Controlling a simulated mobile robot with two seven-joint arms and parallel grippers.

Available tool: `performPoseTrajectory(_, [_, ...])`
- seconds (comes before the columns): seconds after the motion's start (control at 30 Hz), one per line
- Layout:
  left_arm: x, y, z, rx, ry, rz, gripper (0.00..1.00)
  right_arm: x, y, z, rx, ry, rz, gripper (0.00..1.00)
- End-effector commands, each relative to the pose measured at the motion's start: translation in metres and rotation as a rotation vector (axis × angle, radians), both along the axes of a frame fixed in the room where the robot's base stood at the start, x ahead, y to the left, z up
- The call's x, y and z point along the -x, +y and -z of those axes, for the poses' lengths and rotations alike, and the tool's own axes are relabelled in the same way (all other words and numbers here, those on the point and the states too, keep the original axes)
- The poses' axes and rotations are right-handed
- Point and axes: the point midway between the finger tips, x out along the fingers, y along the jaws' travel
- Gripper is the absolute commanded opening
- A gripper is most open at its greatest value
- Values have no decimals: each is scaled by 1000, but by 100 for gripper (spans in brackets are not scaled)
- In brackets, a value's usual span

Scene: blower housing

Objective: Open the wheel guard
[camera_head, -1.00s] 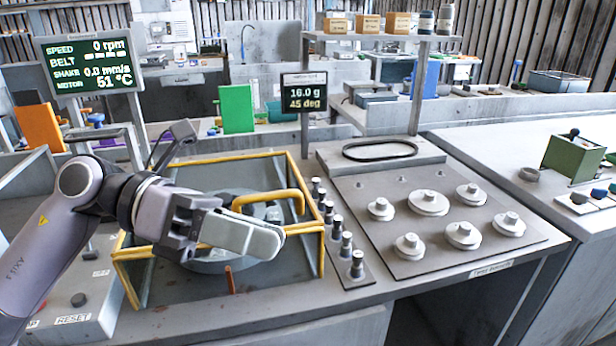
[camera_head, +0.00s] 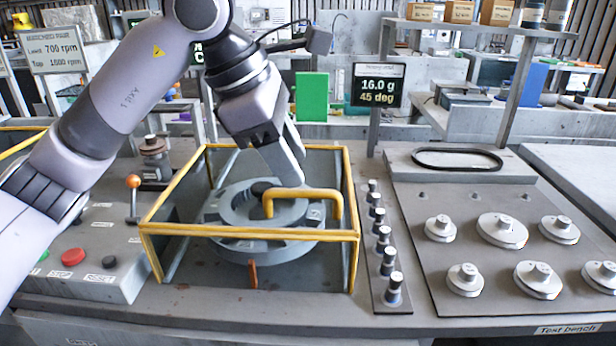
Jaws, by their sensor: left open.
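The wheel guard (camera_head: 250,233) is a clear box with yellow edges, and it sits down over a grey wheel (camera_head: 235,218) on the bench. A yellow bar handle (camera_head: 305,194) shows on the guard. My left gripper (camera_head: 296,180) is open and points down at the handle, its finger ends just behind or over the handle's top bar. I cannot tell whether the fingers touch or straddle the bar. One finger largely hides the other. My right gripper is not in view.
A panel with a red button (camera_head: 73,257) and an orange-tipped lever (camera_head: 133,182) lies left. A display (camera_head: 379,86) reads 16.0 g, 45 deg.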

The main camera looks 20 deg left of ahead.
Motion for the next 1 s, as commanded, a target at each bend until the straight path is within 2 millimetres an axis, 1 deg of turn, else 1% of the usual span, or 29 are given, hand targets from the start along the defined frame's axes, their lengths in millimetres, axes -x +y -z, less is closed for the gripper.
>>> performPoseTrajectory(0.03, [-2,-4,9,1,4,3,40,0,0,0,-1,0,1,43])
performPoseTrajectory(0.1, [-4,-7,18,0,4,4,40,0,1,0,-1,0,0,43])
performPoseTrajectory(0.3, [-10,-13,35,2,2,3,40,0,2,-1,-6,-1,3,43])
performPoseTrajectory(0.6, [-11,-14,38,2,-1,3,40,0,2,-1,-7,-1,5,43])
performPoseTrajectory(0.63, [-11,-14,38,2,-1,3,34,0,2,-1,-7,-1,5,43])
performPoseTrajectory(0.67, [-11,-14,38,2,-1,3,24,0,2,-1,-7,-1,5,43])
performPoseTrajectory(0.7, [-11,-14,38,3,0,3,11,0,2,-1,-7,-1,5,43])
performPoseTrajectory(0.73, [-11,-14,38,3,0,3,1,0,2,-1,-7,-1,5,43])
performPoseTrajectory(1.0, [-13,-14,38,3,1,2,0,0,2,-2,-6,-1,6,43])
